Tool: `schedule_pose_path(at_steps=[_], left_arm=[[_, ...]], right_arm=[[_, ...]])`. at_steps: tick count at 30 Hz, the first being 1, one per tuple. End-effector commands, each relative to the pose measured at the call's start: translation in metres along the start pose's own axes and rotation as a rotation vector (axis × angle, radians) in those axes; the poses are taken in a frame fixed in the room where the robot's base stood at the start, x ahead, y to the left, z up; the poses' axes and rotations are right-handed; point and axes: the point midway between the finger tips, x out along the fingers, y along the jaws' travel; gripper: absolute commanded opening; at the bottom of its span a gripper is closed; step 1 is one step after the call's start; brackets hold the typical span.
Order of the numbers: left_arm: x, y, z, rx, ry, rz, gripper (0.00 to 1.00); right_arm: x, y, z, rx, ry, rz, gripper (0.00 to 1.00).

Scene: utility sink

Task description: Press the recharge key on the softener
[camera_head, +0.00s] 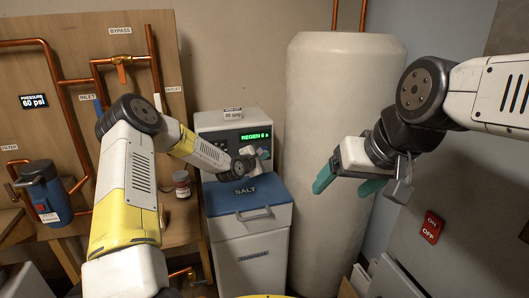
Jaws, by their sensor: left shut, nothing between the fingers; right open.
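The softener (250,248) is a grey-white cabinet with a blue lid marked SALT (245,192). Its control head (210,122) has a lit green display (241,135) reading "REGEN" and a cut-off character. My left gripper (264,155) is shut and empty, right at the control head's front, below and right of the display. The recharge key cannot be made out; my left gripper and wrist cover that part of the panel. Whether the fingertips touch the panel cannot be told. My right gripper (345,184) is open and empty, in front of the white tank.
A tall white tank (330,120) stands right of the softener. A wooden board with copper pipes (60,100) and a blue filter housing (46,193) is at left. A small jar (182,184) stands on the bench. A red ON/OFF switch (432,227) is on the right wall.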

Motion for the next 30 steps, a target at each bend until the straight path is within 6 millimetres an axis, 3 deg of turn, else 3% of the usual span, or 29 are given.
schedule_pose_path(at_steps=[15,30], left_arm=[[-0.032,-0.023,0.023,-0.001,-0.001,-0.001,0.00],[-0.034,-0.025,0.025,0.000,0.000,-0.001,0.00]], right_arm=[[0.000,0.000,0.000,0.000,0.000,0.000,0.78],[0.000,0.000,0.000,0.000,0.000,0.000,0.78]])
